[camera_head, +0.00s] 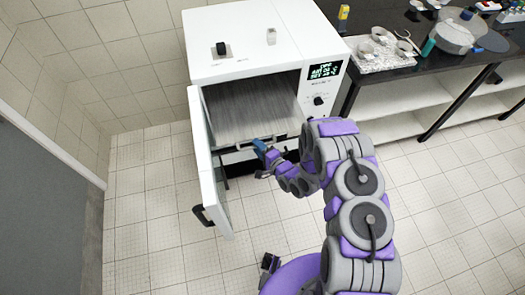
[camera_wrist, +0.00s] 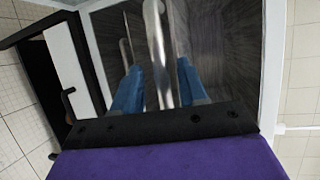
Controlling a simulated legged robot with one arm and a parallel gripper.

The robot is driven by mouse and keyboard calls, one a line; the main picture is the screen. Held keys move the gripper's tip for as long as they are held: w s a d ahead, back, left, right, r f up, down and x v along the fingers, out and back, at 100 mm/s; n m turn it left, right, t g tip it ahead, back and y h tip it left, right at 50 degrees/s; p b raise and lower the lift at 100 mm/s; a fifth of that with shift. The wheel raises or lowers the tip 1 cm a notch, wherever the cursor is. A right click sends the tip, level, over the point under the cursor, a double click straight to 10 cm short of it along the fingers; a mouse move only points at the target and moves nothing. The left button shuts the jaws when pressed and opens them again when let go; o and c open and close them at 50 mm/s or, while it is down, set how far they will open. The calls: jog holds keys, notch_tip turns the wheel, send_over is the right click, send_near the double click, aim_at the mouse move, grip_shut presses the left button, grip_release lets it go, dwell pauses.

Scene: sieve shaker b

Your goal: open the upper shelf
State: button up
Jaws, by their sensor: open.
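The white oven-like cabinet (camera_head: 255,55) stands with its door (camera_head: 208,165) swung open to the left. The upper shelf (camera_head: 245,112) shows inside as a grey streaked surface, with a metal rail (camera_head: 238,148) along its front. My gripper (camera_head: 263,150) is at the right part of this rail in the head view. In the wrist view, a metal bar (camera_wrist: 157,45) lies between my gripper's two blue fingers (camera_wrist: 158,88). The fingers are open, with gaps seen beside the bar. Contact with the bar cannot be told. The cabinet's lower interior is dark and partly hidden by my arm.
The door's black handle (camera_head: 203,215) sticks out at its lower edge. A control panel (camera_head: 323,85) is right of the opening. A dark-topped bench (camera_head: 410,65) with trays and pans stands to the right. Tiled floor (camera_head: 160,230) is clear in front of the cabinet.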

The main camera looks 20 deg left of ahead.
jog(key=v, duration=1.7)
jog(key=shift+p, duration=0.45)
jog(key=shift+d+f, duration=0.1)
jog(key=w+d+r+n+g+h, duration=0.1)
jog(key=w+d+r+n+h, duration=0.15)
jog(key=w+d+h, duration=0.35)
jog(key=w+d+r+n+g+h, duration=0.1)
jog(key=w+d+n+h, duration=0.2)
jog(key=d, duration=0.5)
jog(key=s+d+r+g+h+b, duration=0.15)
jog(key=d+r+h, duration=0.35)
jog(key=d+r, duration=0.7)
jog(key=s+r+g+h, duration=0.2)
jog(key=s+r+g, duration=0.1)
jog(key=s+r, duration=0.75)
jog(key=s+a+r+n+g+y, duration=0.1)
jog(key=s+a+r+g, duration=0.1)
jog(key=s, duration=0.9)
jog(key=s+a+r+n+g+y, duration=0.1)
jog(key=s+a+r, duration=0.4)
jog(key=s, duration=0.7)
jog(key=shift+a+r+g+y+b, duration=0.35)
jog(key=shift+r+g+y, duration=0.2)
jog(key=shift+g, duration=0.2)
